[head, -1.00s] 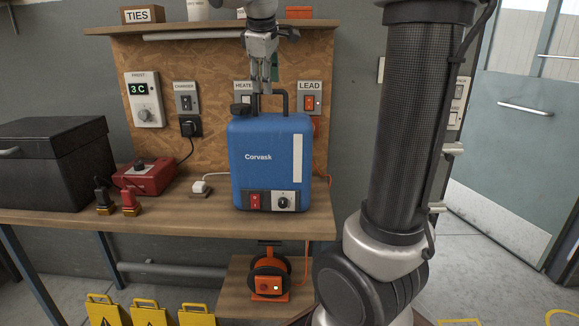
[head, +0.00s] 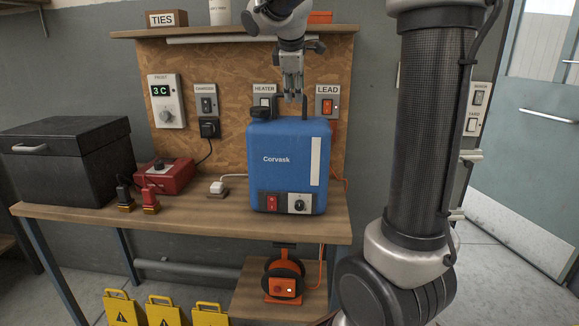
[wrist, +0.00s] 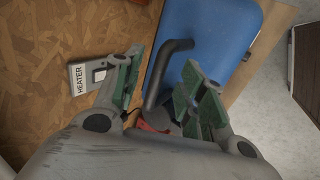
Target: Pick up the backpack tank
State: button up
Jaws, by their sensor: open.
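The blue backpack tank (head: 285,160), marked Corvask, stands upright on the wooden bench. A dark handle sticks up from its top, and a black cap sits at its top left. My gripper (head: 292,97) is open just above the tank's top, in front of the board. In the wrist view my gripper (wrist: 160,95) has its green-padded fingers spread, with the dark bent handle (wrist: 160,75) between them in the picture. The blue tank top (wrist: 210,35) shows beyond. I cannot tell whether any finger touches the handle.
The bench (head: 180,225) also holds a black box (head: 65,165), a red charger unit (head: 165,178) and a white plug (head: 218,187). A shelf (head: 200,31) and wall switches are close behind my gripper. An orange reel (head: 284,280) sits below. Yellow signs (head: 165,312) stand in front.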

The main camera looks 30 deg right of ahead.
jog(key=shift+w+d+f, duration=0.15)
jog(key=shift+w+f, duration=0.05)
jog(key=shift+f, duration=0.15)
jog(key=shift+c, duration=0.4)
grip_shut()
jog(key=shift+r, duration=0.25)
